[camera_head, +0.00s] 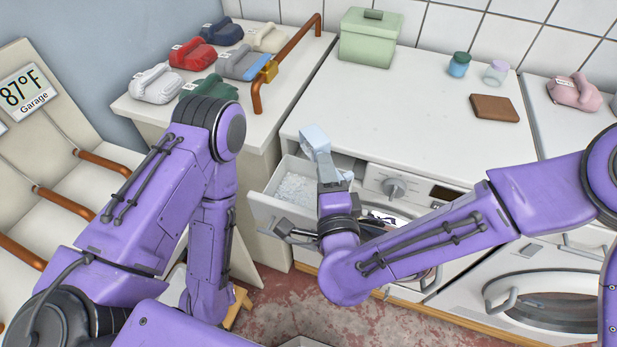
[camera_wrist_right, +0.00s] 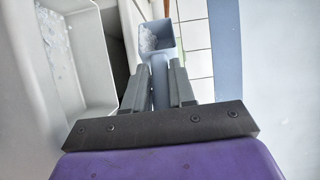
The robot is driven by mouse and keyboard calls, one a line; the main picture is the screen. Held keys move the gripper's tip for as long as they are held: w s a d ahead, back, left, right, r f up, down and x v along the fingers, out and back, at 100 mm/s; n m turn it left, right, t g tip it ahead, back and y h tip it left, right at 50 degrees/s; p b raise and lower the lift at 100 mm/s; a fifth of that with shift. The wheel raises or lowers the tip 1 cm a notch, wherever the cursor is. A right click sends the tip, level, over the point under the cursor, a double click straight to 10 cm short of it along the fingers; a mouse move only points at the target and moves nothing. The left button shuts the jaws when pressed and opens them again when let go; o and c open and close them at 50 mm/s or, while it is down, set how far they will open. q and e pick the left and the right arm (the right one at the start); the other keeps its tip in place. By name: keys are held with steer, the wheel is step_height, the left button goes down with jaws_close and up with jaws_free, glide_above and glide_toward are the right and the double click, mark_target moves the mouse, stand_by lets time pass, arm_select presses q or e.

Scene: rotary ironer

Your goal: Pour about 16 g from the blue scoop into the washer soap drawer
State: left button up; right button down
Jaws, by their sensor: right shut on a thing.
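The light blue scoop (camera_head: 315,140) is held by its handle in my right gripper (camera_head: 334,178), at the back right of the open soap drawer (camera_head: 262,205) in the head view. In the right wrist view the scoop (camera_wrist_right: 157,37) is beyond the fingertips (camera_wrist_right: 160,75), with whitish granules inside. The drawer (camera_wrist_right: 100,55) is to its left there, and the scoop does not appear over it. The drawer is pulled out from the washer (camera_head: 375,185) and holds white granules. My left arm hangs at the left; its gripper is hidden.
The white worktop (camera_head: 410,110) behind carries a green box (camera_head: 370,38), two small jars (camera_head: 459,64) and a brown wallet-like block (camera_head: 495,108). Several coloured containers (camera_head: 192,54) stand on the left counter beside a copper pipe (camera_head: 290,55). A second washer (camera_head: 535,290) is at right.

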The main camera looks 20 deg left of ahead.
steer(key=shift+a+n+b, duration=0.1)
steer(key=shift+n+b, duration=0.4)
stand_by(0.8)
steer(key=shift+s+a+r+n+t, duration=0.15)
steer(key=shift+r+n+t, duration=0.25)
steer(key=shift+r+n, duration=0.4)
stand_by(1.0)
steer(key=shift+s+a+f+n+y+b, duration=0.15)
steer(key=shift+n+y+b, duration=0.35)
steer(key=shift+n+b, duration=0.55)
stand_by(0.9)
steer(key=shift+s+r+n+t+y, duration=0.15)
steer(key=shift+r+n+t+y, duration=0.2)
steer(key=shift+r+n, duration=0.45)
stand_by(1.2)
steer(key=shift+f+n+y+b, duration=0.25)
steer(key=shift+n+b, duration=0.4)
steer(key=shift+b, duration=0.05)
